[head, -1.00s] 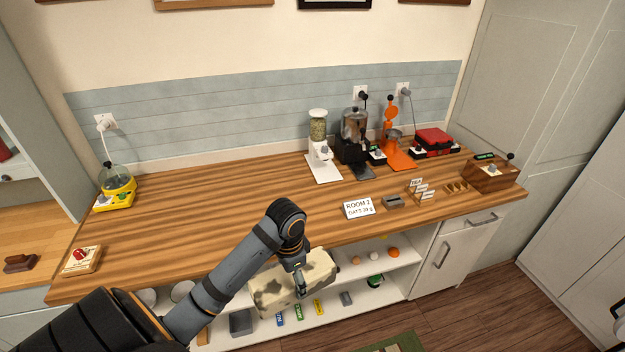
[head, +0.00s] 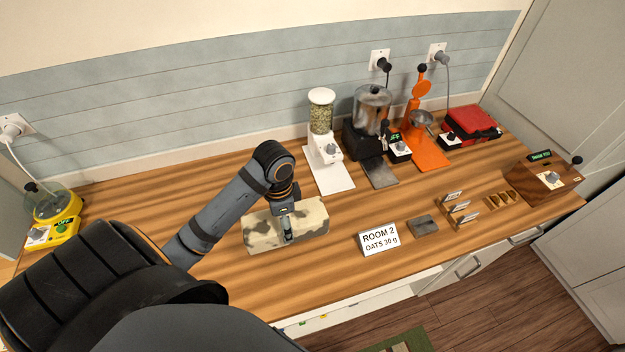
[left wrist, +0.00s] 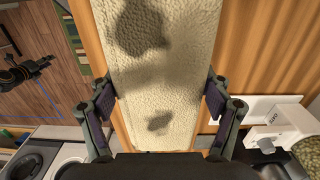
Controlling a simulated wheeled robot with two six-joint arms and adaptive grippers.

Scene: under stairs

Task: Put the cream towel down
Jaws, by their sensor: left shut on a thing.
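The cream towel (head: 262,229) is a folded, block-like bundle with grey-brown stains. In the head view it is over the wooden worktop (head: 345,277), left of the ROOM 2 card. My left gripper (head: 288,236) points down and is shut on the towel's middle. In the left wrist view the towel (left wrist: 165,75) runs between the two fingers of the left gripper (left wrist: 160,100), which press on its long sides. I cannot tell whether the towel's underside touches the worktop.
Behind stand a white oat dispenser (head: 321,125), a black-based machine (head: 370,110), an orange press (head: 424,150) and a red appliance (head: 470,122). The ROOM 2 card (head: 379,239) and a grey block (head: 423,225) lie to the right. A yellow appliance (head: 55,220) is far left.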

